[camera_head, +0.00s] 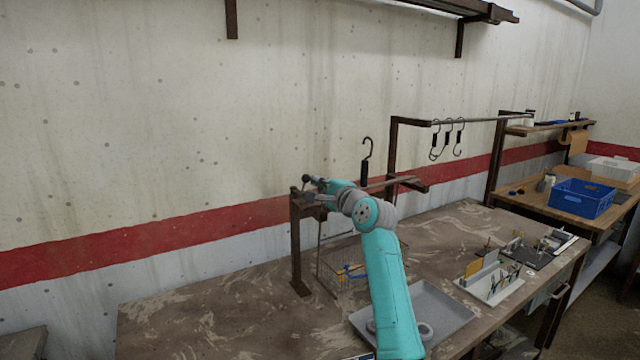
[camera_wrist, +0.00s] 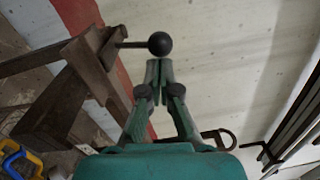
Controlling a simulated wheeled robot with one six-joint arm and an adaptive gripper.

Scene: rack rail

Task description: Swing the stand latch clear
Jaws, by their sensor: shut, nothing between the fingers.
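The stand (camera_head: 297,245) is a brown metal post on the workbench with an arm at its top. In the wrist view its brown bars (camera_wrist: 85,70) fill the left side. The latch shows as a thin rod with a black ball knob (camera_wrist: 160,44), sticking out to the right from the stand top. The knob also shows in the head view (camera_head: 306,178). My gripper (camera_wrist: 158,66) is shut and empty, its fingertips just below the knob in the wrist picture. I cannot tell whether they touch it. In the head view my gripper (camera_head: 318,184) is at the stand top, partly hidden by my wrist.
A black hook (camera_head: 367,150) stands up behind my wrist. A wire basket (camera_head: 340,268) with blue and yellow items is below. A grey tray (camera_head: 450,312) lies on the workbench (camera_head: 200,310). More hooks (camera_head: 447,138) hang from a rail at right. The bench's left part is clear.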

